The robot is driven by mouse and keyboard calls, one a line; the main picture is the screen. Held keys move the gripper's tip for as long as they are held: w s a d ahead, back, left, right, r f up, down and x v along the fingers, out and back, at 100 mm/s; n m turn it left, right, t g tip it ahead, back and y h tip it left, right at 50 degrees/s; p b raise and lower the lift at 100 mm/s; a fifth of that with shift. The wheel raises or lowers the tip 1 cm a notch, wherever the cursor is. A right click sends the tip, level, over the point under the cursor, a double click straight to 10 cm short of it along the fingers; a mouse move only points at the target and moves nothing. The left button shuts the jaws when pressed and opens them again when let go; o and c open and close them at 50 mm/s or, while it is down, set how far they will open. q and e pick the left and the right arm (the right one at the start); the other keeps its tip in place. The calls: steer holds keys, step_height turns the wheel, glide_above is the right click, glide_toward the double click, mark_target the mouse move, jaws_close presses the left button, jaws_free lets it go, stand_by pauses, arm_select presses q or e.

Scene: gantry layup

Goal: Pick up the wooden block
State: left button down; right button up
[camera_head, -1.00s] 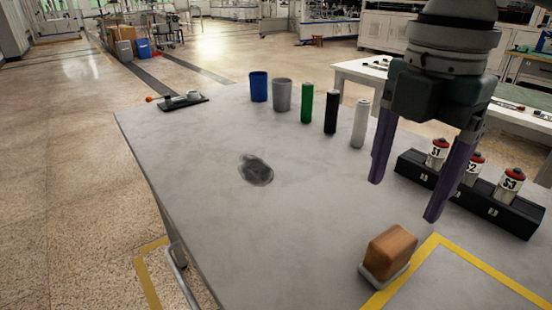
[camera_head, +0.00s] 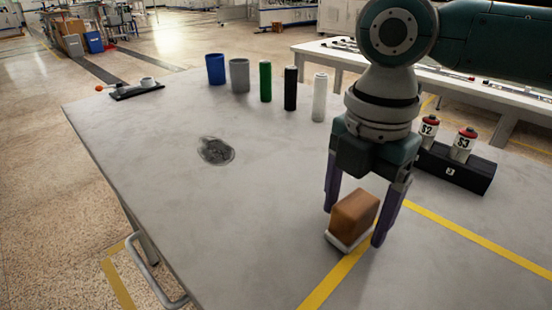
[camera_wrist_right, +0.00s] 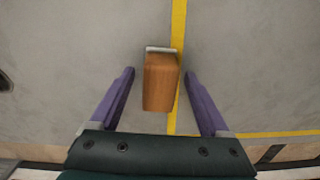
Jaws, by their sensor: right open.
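The wooden block (camera_head: 355,213) is brown and sits on a small pale base (camera_head: 340,243) on the grey table, beside a yellow line. My right gripper (camera_head: 352,225) points down over it with its purple fingers open, one on each side of the block. In the right wrist view the block (camera_wrist_right: 160,82) lies between and just beyond the open fingertips (camera_wrist_right: 160,72), with a gap on both sides. My left gripper is not in view.
A black rack (camera_head: 455,168) with red-capped bottles stands right of my gripper. A blue cup (camera_head: 215,69), a grey cup (camera_head: 239,75), and green (camera_head: 265,81), black (camera_head: 290,88) and white (camera_head: 319,97) cylinders line the back.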

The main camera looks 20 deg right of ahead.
mark_target(358, 202)
jaws_close()
stand_by(0.5)
step_height(358, 202, up, 20)
steer(key=p, duration=0.4)
steer(key=shift+p, duration=0.35)
